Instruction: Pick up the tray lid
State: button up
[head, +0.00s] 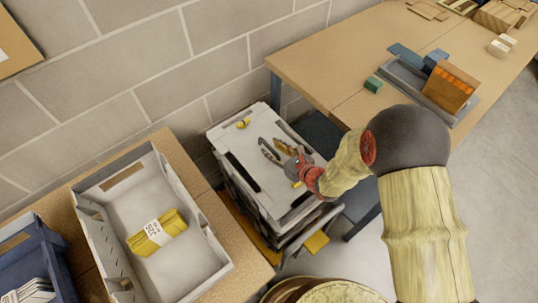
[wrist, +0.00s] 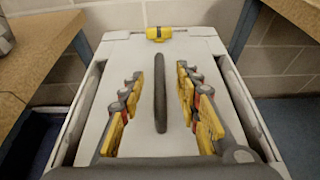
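The tray lid (head: 252,146) is a pale grey-white panel on top of a stack of trays beside the wall. In the wrist view the lid (wrist: 203,47) fills the middle, with a long dark raised bar (wrist: 160,95) along its centre and a yellow latch (wrist: 158,34) at its far edge. My gripper (head: 272,147) is over the lid. In the wrist view my gripper (wrist: 159,78) is open, with one yellow-padded finger on each side of the bar and visible gaps between. Nothing is held. In the head view my gripper partly hides the bar.
A grey crate (head: 88,192) with a yellow packet (head: 157,232) stands on a wooden table at left, beside a blue bin (head: 38,255). A wooden table (head: 325,60) at right holds a grey tray of boxes (head: 400,68). The block wall (head: 160,60) is close behind the stack.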

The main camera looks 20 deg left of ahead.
jog(key=x, duration=0.3)
jog(key=shift+d+f+b, duration=0.1)
jog(key=shift+b, duration=0.2)
jog(key=shift+s, duration=0.1)
jog(key=c, duration=0.7)
grip_shut()
